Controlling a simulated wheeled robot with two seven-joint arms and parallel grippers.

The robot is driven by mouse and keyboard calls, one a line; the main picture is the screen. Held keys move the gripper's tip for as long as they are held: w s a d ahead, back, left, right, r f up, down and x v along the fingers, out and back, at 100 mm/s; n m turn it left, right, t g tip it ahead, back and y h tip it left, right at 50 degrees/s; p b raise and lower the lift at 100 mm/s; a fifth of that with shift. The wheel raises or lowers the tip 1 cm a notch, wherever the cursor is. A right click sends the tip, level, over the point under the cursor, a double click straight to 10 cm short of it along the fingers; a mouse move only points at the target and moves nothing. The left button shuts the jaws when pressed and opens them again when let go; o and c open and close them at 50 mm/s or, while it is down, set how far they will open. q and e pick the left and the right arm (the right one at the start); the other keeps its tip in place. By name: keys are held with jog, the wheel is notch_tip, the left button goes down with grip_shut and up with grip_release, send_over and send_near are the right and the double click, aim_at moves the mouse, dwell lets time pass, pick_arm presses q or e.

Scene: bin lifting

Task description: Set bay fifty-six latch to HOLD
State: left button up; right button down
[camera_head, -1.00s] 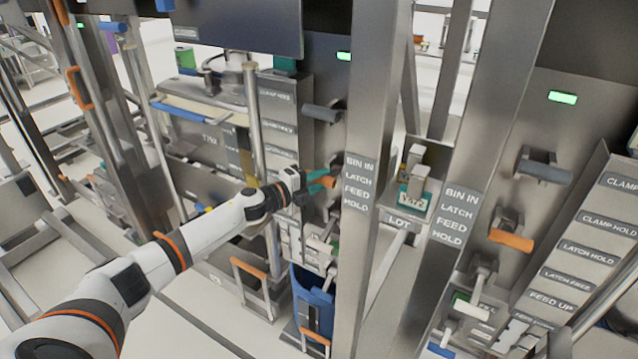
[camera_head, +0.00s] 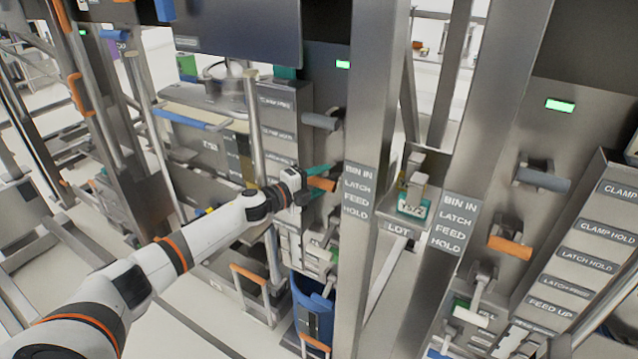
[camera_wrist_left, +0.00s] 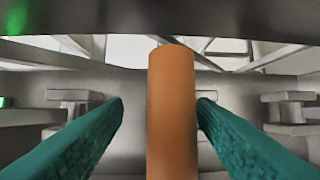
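An orange latch handle (camera_head: 322,184) sticks out of the left bay's panel, beside a post label (camera_head: 356,191) reading BIN IN, LATCH, FEED, HOLD. My left gripper (camera_head: 313,184) is at this handle with its teal fingers apart, one on each side. In the left wrist view the orange handle (camera_wrist_left: 172,110) stands between the open fingers. The right-hand finger looks very close to it, and a gap shows on the left. I cannot tell whether either touches. No readable bay number fifty-six shows. My right gripper is not in view.
A grey handle (camera_head: 320,121) sits above, under a green light (camera_head: 343,65). The right bay has its own orange handle (camera_head: 510,247) and grey handle (camera_head: 541,178). A steel post (camera_head: 372,120) stands close right of my gripper. A blue bin (camera_head: 312,300) is below.

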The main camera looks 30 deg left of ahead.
pick_arm(q)
jog(key=shift+w, duration=0.15)
jog(key=shift+s+a+f, duration=0.1)
jog(key=shift+s, duration=0.25)
jog(key=b+v, duration=0.4)
jog(key=v, duration=0.7)
jog(key=shift+s+a, duration=0.15)
dwell(0.4)
